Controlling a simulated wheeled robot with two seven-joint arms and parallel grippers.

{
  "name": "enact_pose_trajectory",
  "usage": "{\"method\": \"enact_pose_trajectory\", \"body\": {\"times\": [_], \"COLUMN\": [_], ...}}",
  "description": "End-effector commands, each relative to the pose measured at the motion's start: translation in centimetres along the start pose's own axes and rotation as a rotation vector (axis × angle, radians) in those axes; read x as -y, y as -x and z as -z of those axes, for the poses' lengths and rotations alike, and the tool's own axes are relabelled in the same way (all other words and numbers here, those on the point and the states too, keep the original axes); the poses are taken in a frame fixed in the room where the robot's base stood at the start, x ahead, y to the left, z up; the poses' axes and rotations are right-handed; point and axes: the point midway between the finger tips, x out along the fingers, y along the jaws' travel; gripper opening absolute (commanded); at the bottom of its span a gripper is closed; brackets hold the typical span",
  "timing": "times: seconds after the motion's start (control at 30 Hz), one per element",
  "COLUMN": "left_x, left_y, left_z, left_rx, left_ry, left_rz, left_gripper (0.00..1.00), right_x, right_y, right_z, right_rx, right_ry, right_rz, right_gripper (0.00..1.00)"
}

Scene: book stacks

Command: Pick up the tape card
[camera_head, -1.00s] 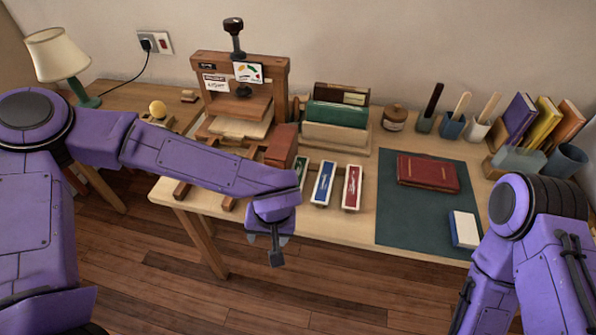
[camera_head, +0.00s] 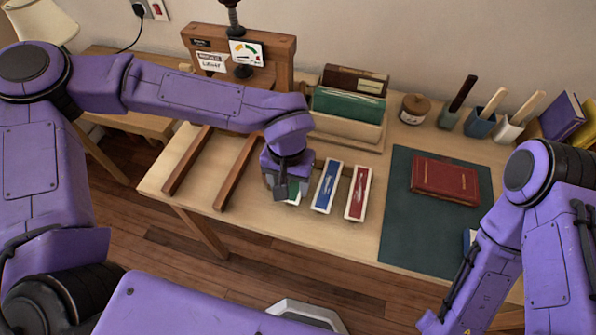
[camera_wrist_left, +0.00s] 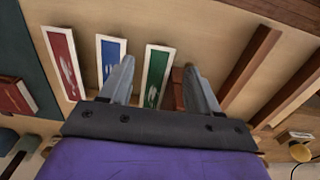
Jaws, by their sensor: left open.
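Three flat white-edged cards lie side by side on the table: a green one (camera_wrist_left: 155,75), a blue one (camera_head: 326,187) and a red one (camera_head: 358,192). I cannot tell which is the tape card. My left gripper (camera_head: 284,192) is open above the green card, which it mostly hides in the head view. In the left wrist view its two fingers (camera_wrist_left: 158,70) point toward the green card, one on either side of it in the picture, with nothing held. I cannot tell the remaining height. My right gripper is out of view.
Two wooden rails (camera_head: 236,172) lie left of the cards, before a wooden press (camera_head: 270,47). A card rack (camera_head: 345,130) stands behind. A dark green mat (camera_head: 420,232) with a red book (camera_head: 445,181) lies to the right. Pots with tools (camera_head: 480,122) stand behind it.

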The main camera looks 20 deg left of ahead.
Motion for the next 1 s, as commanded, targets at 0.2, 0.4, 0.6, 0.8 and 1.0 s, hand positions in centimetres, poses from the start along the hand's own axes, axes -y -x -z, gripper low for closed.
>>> {"method": "enact_pose_trajectory", "body": {"times": [0.2,0.4,0.6,0.8,1.0], "left_x": [0.2,0.4,0.4,0.4,0.4], "left_y": [-3.0,-6.0,-6.2,-6.2,-6.3], "left_z": [0.3,0.6,0.6,0.6,0.6], "left_rx": [0.005,0.001,-0.001,-0.001,-0.001], "left_ry": [0.002,0.004,0.005,0.005,0.005], "left_rz": [0.000,0.001,0.000,0.000,0.000], "left_gripper": [0.62,0.62,0.62,0.62,0.62], "right_x": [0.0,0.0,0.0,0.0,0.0], "right_y": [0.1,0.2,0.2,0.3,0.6], "right_z": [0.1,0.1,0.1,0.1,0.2], "right_rx": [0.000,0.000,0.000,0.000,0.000], "right_ry": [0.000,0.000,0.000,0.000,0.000], "right_rz": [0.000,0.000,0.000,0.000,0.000], "right_gripper": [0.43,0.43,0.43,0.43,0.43]}}
